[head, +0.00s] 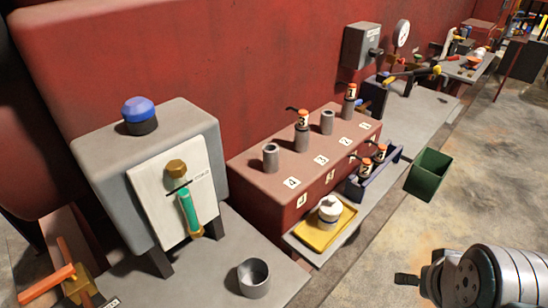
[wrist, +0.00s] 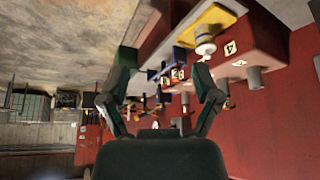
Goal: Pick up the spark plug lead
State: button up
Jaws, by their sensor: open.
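Two spark plug leads with orange tops and white number tags, one left (head: 366,167) and one right (head: 379,153), lie in a dark blue tray (head: 356,190) before the red block. Two similar leads, tagged 3 (head: 302,121) and 1 (head: 350,92), stand on posts on the block. The posts at 4 (head: 270,158) and 2 (head: 327,121) are bare. In the wrist view, the tray leads (wrist: 178,73) show small between my fingers, farther off. My gripper (wrist: 164,64) is open and empty. In the head view my arm is at the lower right, apart from the tray.
A yellow tray (head: 318,239) with a white jar (head: 329,210) sits left of the blue tray. A green bin (head: 429,173) is at the bench edge. A grey cup (head: 254,278) and a grey box with a blue knob (head: 139,111) stand at left. Floor at right is clear.

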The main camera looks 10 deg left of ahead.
aim_at(379, 159)
jog(key=i+l, duration=0.6)
jog(key=l, duration=0.2)
jog(key=i+l, duration=0.25)
jog(key=i+l+u, duration=0.15)
jog(key=l, duration=0.3)
jog(key=i+l, duration=0.3)
jog(key=i+l+u, duration=0.15)
jog(key=l, duration=0.3)
jog(key=i+u, duration=0.15)
jog(key=u, duration=0.25)
jog(key=i+j+u, duration=0.1)
jog(key=u, duration=0.3)
jog(key=i+u, duration=0.2)
jog(key=u, duration=0.15)
jog(key=i, duration=0.15)
